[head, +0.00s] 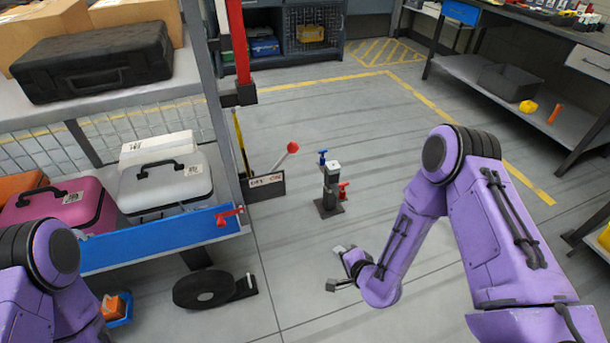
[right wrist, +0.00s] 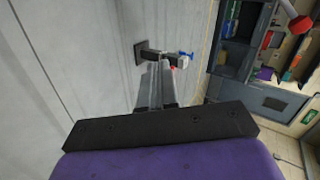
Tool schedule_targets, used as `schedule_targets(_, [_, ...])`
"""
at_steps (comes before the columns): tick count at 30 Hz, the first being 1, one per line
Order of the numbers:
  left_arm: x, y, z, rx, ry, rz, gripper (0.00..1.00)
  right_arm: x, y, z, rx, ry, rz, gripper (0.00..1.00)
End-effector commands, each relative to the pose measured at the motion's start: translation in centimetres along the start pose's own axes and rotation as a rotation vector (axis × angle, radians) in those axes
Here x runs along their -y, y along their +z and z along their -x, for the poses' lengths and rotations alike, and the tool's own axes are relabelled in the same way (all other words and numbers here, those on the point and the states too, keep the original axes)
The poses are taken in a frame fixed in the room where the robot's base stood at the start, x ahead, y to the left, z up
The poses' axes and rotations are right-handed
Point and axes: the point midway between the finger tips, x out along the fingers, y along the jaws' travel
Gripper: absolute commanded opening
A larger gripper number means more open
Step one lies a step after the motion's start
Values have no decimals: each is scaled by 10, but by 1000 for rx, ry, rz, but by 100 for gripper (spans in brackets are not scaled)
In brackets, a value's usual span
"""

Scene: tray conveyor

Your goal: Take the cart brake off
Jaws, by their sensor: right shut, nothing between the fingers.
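The brake lever, a pale rod with a red knob (head: 292,147), rises from a dark box with an OFF/ON plate (head: 268,181) beside the cart (head: 160,240). The lever leans right, toward the ON side. A red knob on a grey rod at the top right of the right wrist view (right wrist: 301,25) looks like the same lever. My right gripper (head: 334,268) is shut and empty, low over the floor, in front of and to the right of the lever, not touching it. Its fingers also show in the right wrist view (right wrist: 156,86). My left gripper is out of view.
A floor post (head: 331,188) with blue and red handles stands just beyond my right gripper, right of the lever. The cart holds cases, a black case (head: 95,62) on top. A workbench (head: 545,95) is at right.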

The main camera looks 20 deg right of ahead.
Motion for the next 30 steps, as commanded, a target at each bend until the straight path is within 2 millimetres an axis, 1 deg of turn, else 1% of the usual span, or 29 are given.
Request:
schedule_targets(1, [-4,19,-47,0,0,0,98,16,-13,-52,22,-188,-177,0])
schedule_targets(2, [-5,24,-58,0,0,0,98,39,-21,-66,55,-294,-278,0])
schedule_targets(3, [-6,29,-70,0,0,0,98,67,-33,-79,108,-416,-390,0])
schedule_targets(4, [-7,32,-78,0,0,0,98,86,-42,-84,149,-493,-462,0])
schedule_targets(6, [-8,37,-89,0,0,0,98,120,-60,-88,243,-627,-580,0])
schedule_targets(9, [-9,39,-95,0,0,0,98,148,-75,-85,333,-722,-663,0])
schedule_targets(12, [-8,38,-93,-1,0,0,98,158,-79,-81,364,-743,-687,0])
schedule_targets(21, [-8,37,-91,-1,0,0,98,160,-77,-83,363,-737,-684,0])
schedule_targets(25, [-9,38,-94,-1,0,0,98,171,-76,-95,363,-737,-681,0])
schedule_targets(30, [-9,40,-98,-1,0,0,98,196,-73,-121,362,-737,-681,0])
